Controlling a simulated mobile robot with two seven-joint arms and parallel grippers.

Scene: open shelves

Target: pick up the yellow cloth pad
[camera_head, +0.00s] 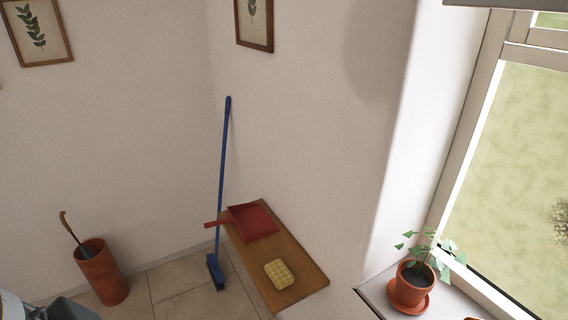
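The yellow cloth pad (279,274) lies flat near the front end of a narrow wooden shelf (297,263) fixed to the wall. It is pale yellow with a checked pattern, and nothing touches it. A grey and white piece at the lower left corner may be part of my own body. Neither of my grippers can be made out in the head view.
A red dustpan (253,222) lies on the shelf behind the pad. A blue broom (221,190) leans on the wall at the shelf's left. An orange umbrella stand (104,274) is on the floor. A potted plant (411,285) stands on the windowsill at right.

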